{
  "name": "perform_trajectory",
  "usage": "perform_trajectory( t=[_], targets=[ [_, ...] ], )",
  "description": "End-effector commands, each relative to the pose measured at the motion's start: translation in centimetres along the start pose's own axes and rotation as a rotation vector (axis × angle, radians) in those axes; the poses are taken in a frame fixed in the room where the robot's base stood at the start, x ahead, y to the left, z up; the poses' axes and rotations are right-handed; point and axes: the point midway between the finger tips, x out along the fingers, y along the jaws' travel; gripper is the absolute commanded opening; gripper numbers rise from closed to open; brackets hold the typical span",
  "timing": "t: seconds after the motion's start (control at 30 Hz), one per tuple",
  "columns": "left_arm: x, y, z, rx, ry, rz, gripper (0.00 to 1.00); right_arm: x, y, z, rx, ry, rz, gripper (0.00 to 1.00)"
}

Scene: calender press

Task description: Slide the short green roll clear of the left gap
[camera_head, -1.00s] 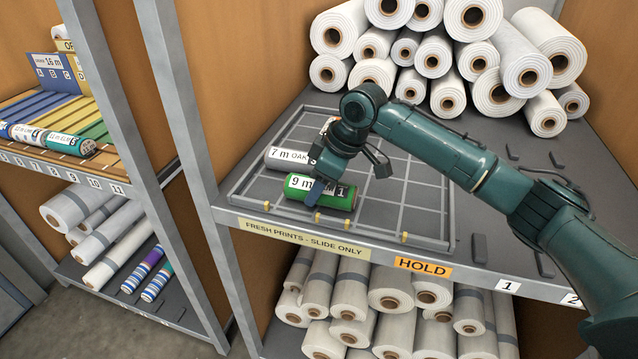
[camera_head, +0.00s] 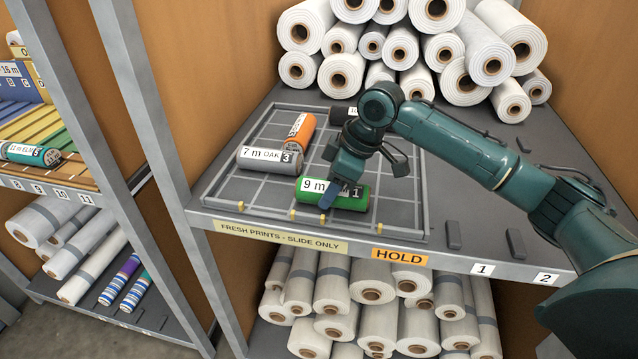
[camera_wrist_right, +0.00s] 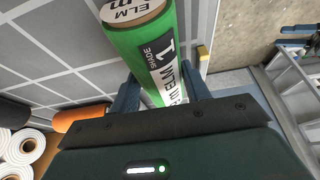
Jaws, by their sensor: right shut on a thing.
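The short green roll (camera_head: 361,199), labelled 9 m, lies on the gridded rack (camera_head: 410,228) near its front edge. My right gripper (camera_head: 328,198) is shut on it from above; the wrist view shows a blue finger on each side of the green roll (camera_wrist_right: 125,42). Small yellow pegs stand along the rack's front rail, one (camera_head: 240,206) at the left and another (camera_head: 292,214) near the roll's left end. The roll's left end sits roughly behind that second peg; the exact clearance is unclear. My left gripper is out of view.
A grey 7 m OAK roll (camera_head: 268,158) lies behind and left of the green one. An orange roll (camera_head: 300,131) and a dark roll (camera_head: 338,115) lie farther back. White rolls (camera_head: 440,50) are stacked behind. The rack's right part is bare.

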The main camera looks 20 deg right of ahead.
Motion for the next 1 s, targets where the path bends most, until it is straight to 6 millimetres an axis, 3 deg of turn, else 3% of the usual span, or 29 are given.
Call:
perform_trajectory(
  t=[0.3,0.33,0.63,0.87,1.0],
  targets=[
    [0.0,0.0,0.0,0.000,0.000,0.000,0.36,-0.2,0.0,0.3,-0.001,0.001,0.000,0.23],
    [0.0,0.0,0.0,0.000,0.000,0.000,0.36,-0.2,0.0,0.3,-0.001,0.001,0.000,0.48],
    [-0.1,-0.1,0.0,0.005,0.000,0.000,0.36,-0.2,0.0,0.3,-0.001,0.000,0.000,0.72],
    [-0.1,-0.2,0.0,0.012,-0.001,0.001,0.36,-0.2,0.0,0.3,-0.001,0.000,0.000,0.72],
    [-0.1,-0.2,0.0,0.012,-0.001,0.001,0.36,-1.3,0.1,0.3,-0.001,0.000,0.002,0.72]
  ],
)
